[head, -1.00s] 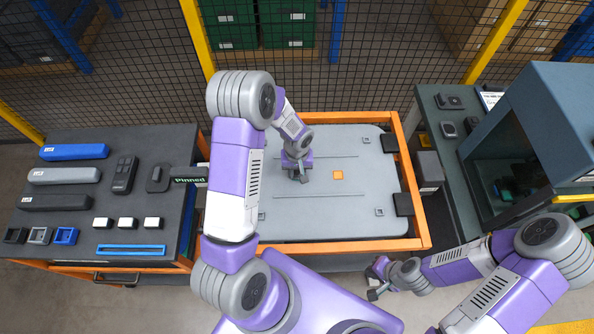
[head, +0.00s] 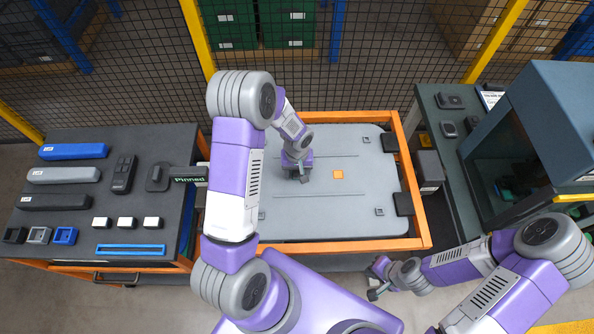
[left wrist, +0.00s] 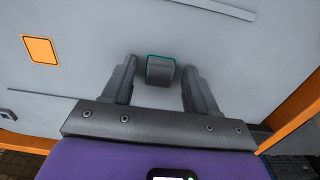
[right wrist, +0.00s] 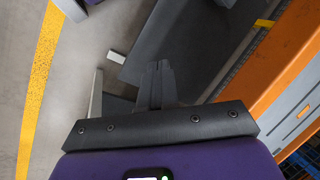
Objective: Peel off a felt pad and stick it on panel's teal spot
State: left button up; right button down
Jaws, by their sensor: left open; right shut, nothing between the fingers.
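A grey felt pad (left wrist: 160,70) sits on the grey panel (head: 345,215), with a teal outline showing around its edge in the left wrist view. My left gripper (left wrist: 160,88) is open, with one finger on each side of the pad and a gap visible on both sides. In the head view my left gripper (head: 299,177) is over the left-middle of the panel and hides the pad. My right gripper (right wrist: 156,80) is shut and empty; in the head view it (head: 374,285) hangs just outside the front right of the orange frame.
An orange square (head: 338,174) marks the panel's middle. An orange frame (head: 330,246) surrounds the panel. A dark cabinet (head: 545,110) stands at right.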

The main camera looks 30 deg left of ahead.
pick_arm(q)
jog(key=shift+r, duration=0.1)
notch_tip(320, 180, up, 7)
jog(key=shift+r, duration=0.2)
dwell(0.8)
